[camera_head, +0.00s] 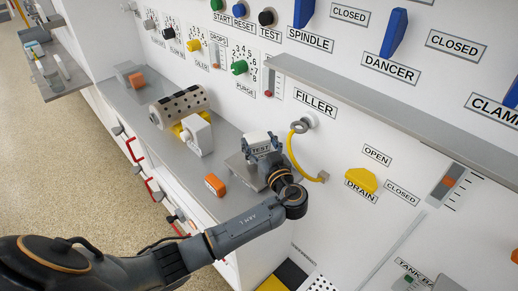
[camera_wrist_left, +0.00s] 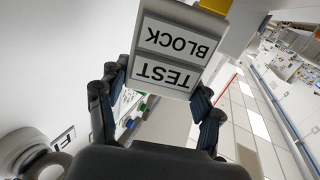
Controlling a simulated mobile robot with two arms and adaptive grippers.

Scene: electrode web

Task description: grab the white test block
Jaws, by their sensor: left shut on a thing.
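The white test block (camera_head: 256,138) is at the right end of the grey shelf, below the FILLER label in the head view. In the left wrist view the block (camera_wrist_left: 180,48) fills the space between the fingers, with its TEST BLOCK labels upside down. My left gripper (camera_head: 262,153) is shut on it, with a finger on each side. A grey plate (camera_head: 240,168) lies under the block; I cannot tell whether the block touches it. My right gripper is not in view.
An orange block (camera_head: 215,185) lies on the shelf left of my gripper. A perforated roller (camera_head: 180,104) and another white block (camera_head: 197,134) stand farther left. A yellow hose (camera_head: 294,155) hangs close right of the gripper. A grey ledge (camera_head: 400,120) juts out above right.

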